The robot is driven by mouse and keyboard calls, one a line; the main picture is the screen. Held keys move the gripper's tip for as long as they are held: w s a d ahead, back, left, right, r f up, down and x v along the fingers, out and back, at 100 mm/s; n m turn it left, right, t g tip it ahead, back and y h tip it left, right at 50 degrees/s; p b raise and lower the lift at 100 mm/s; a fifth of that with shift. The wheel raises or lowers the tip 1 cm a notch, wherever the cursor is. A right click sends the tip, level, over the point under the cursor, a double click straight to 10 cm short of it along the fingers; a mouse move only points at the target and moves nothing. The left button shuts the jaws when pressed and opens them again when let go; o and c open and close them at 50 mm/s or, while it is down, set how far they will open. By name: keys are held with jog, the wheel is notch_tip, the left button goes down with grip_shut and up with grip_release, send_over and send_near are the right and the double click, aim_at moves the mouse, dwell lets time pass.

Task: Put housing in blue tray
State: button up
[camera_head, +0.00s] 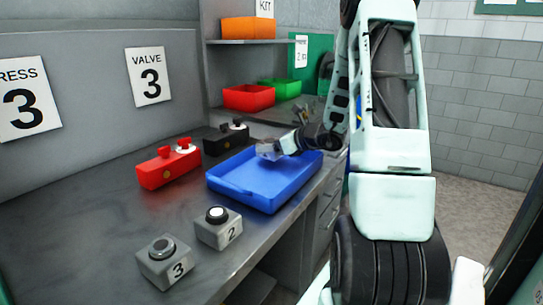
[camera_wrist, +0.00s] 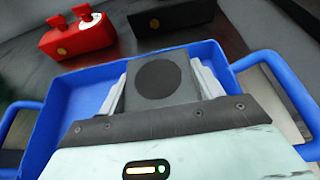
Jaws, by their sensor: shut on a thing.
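The housing (camera_wrist: 158,80) is a dark grey block with a round black disc on its face. In the wrist view it sits between the two pale fingers of my gripper (camera_wrist: 160,84), which is shut on it. The blue tray (camera_head: 238,190) lies on the grey bench; its floor and rim also show in the wrist view (camera_wrist: 80,98) behind the housing. In the head view my gripper (camera_head: 271,150) is over the tray's back part. The gap between housing and tray floor cannot be told.
A red block with a white knob (camera_head: 168,168) and a black one (camera_head: 225,138) stand beside the tray. Grey boxes marked 3 (camera_head: 165,262) and 2 (camera_head: 218,228) stand in front. Red (camera_head: 248,97) and green (camera_head: 281,89) bins are at the back.

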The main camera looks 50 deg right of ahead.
jog(key=shift+f, duration=1.45)
jog(key=shift+f, duration=0.1)
jog(key=o, duration=1.5)
jog(key=v, duration=1.2)
jog(key=shift+s, duration=0.1)
